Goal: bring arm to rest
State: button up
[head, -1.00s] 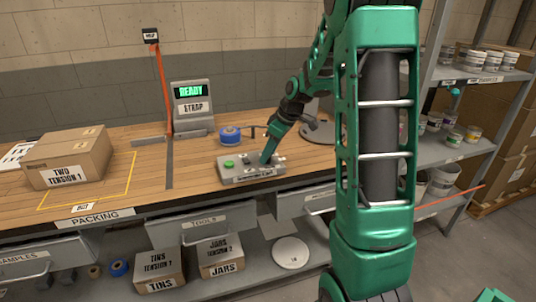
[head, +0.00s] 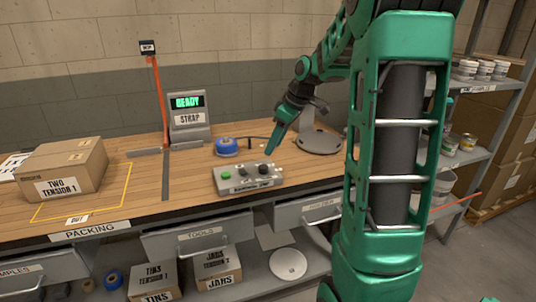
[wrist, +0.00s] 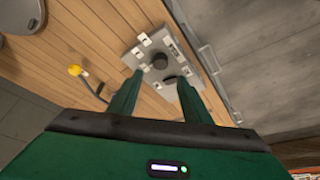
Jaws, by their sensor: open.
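My gripper (head: 271,152) hangs above the back right part of the grey control box (head: 222,187) on the packing bench, fingers pointing down. In the wrist view the two green fingers (wrist: 157,88) are apart with nothing held between them. The control box (wrist: 148,42) shows beyond the fingertips, with a dark round knob (wrist: 159,61) between them in the picture. The box has a green button (head: 226,176) at its left end. My green arm runs from the right foreground up and over to the bench.
A cardboard box (head: 88,160) marked TWO TENSION 1 stands on the bench at left. A strap machine (head: 189,128) shows READY at the back. A blue tape roll (head: 227,147) and a grey round base (head: 319,143) stand near my gripper. Shelves with tins (head: 484,68) are at right.

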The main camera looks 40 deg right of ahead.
jog(key=shift+s+d+r, duration=0.15)
jog(key=shift+s+r, duration=0.1)
jog(key=shift+r, duration=0.35)
jog(key=s+a+f+m+g, duration=0.1)
jog(key=s+m, duration=0.3)
jog(key=s, duration=0.6)
jog(key=s+a+f+m+g+h, duration=0.1)
jog(key=s+a+f+m, duration=0.1)
jog(key=s, duration=0.9)
jog(key=s+a+f+m+g+h, duration=0.1)
jog(key=s+a+m, duration=0.3)
jog(key=s, duration=0.6)
jog(key=shift+s+f+m+g, duration=0.45)
jog(key=shift+f+m, duration=0.35)
jog(key=shift+m, duration=0.4)
jog(key=shift+w, duration=0.15)
